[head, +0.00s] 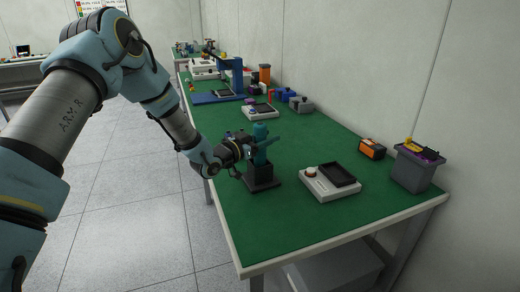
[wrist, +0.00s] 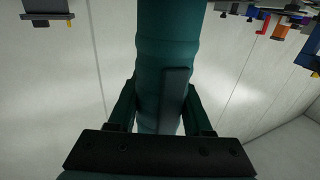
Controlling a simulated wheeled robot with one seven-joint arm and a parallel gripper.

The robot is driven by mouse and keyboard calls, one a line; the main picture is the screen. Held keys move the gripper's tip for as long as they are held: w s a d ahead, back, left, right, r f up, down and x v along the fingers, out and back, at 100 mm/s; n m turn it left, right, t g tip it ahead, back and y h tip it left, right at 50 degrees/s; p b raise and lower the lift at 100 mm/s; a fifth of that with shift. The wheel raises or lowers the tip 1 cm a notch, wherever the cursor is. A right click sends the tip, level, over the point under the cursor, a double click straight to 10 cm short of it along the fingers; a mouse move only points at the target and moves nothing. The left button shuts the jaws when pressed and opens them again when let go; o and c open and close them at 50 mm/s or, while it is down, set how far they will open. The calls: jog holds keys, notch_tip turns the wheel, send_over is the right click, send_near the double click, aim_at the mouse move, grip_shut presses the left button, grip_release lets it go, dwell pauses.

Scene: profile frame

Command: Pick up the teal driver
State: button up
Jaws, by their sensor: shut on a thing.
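The teal driver (head: 260,135) stands upright over a black stand (head: 262,178) near the left edge of the green table. My gripper (head: 254,152) reaches it from the left and is shut on it. In the wrist view the teal driver (wrist: 165,50) fills the middle, between the two fingers of my gripper (wrist: 158,112). Whether its lower end still sits in the stand is hard to tell in the head view.
A white device with a dark tray (head: 318,186) lies right of the stand. A grey bin (head: 413,170) and an orange-black box (head: 372,148) stand near the wall. A blue fixture (head: 215,97) and several small items are farther back. Green table (head: 300,240) is clear in front.

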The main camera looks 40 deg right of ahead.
grip_shut()
jog(key=shift+r, duration=0.15)
